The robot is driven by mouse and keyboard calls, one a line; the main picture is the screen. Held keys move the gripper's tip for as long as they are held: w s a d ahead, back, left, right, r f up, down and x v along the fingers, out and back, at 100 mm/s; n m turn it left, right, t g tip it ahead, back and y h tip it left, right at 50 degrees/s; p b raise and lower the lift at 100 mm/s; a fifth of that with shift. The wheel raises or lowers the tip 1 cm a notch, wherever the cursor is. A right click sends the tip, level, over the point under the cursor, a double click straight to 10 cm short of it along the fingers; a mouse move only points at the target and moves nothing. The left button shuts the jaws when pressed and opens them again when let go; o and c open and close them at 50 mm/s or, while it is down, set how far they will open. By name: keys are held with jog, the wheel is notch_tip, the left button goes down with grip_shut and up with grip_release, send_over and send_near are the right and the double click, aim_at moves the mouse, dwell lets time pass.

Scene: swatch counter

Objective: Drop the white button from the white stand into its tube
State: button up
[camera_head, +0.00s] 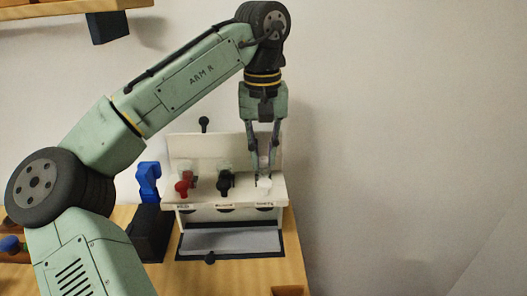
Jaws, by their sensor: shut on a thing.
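The white stand (190,146) is a stepped rack with a tall back panel on the wooden counter. A red button-like piece (183,188) and a black one (224,184) stand on its ledge. My gripper (264,180) points straight down at the right end of the ledge. It is shut on a small white piece, which looks like the white button (264,185). The fingers partly hide it, and I cannot tell whether it touches the ledge. Clear tube-like shapes show faintly behind the red and black pieces. A tube for the white button is not clearly visible.
Small labels run along the stand's front edge. A grey tray with a dark border (192,250) lies in front. A blue object (149,180) stands by a dark box (150,230) at left. A wooden shelf (50,8) is at upper left. The wall side at right is clear.

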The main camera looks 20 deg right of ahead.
jog(key=o, duration=0.7)
jog(key=shift+o, duration=0.2)
notch_tip(320, 180, up, 8)
jog(key=shift+f, duration=0.25)
jog(key=shift+s+f, duration=0.1)
